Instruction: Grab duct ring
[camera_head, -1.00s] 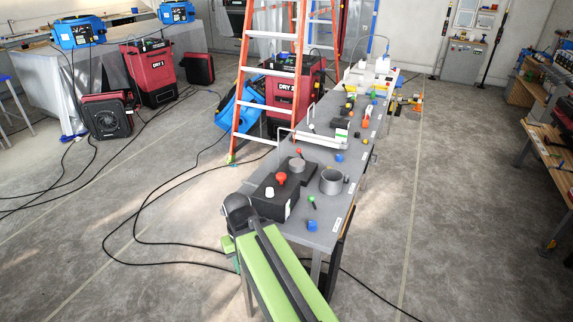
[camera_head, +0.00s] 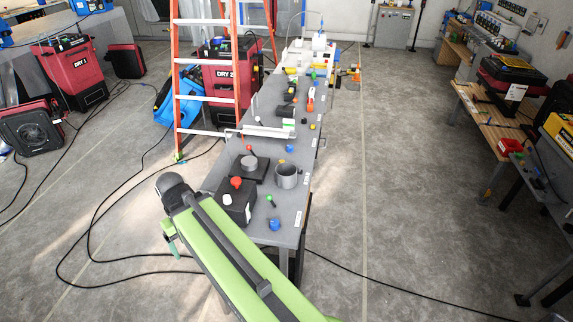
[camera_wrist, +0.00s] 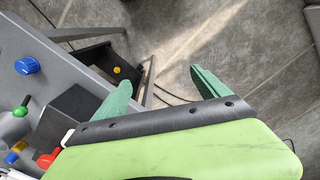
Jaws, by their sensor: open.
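The duct ring (camera_head: 287,177) is a grey metal ring standing on the near part of the long grey bench, just right of a black plate with a round grey knob. My arm reaches up from the bottom of the head view, its end left of the bench's near end. There my gripper (camera_head: 171,243) is mostly hidden, with only a bit of teal finger showing. In the wrist view my gripper (camera_wrist: 158,85) has its two green fingers wide apart with nothing between them. The floor and a bench leg show beyond them. I cannot make out the ring in that view.
The grey bench (camera_head: 262,235) carries a black box with a red button (camera_head: 236,203), a blue knob (camera_head: 274,224) and a green knob. An orange ladder (camera_head: 206,98) stands left of the bench. Cables lie on the floor. The floor right of the bench is clear.

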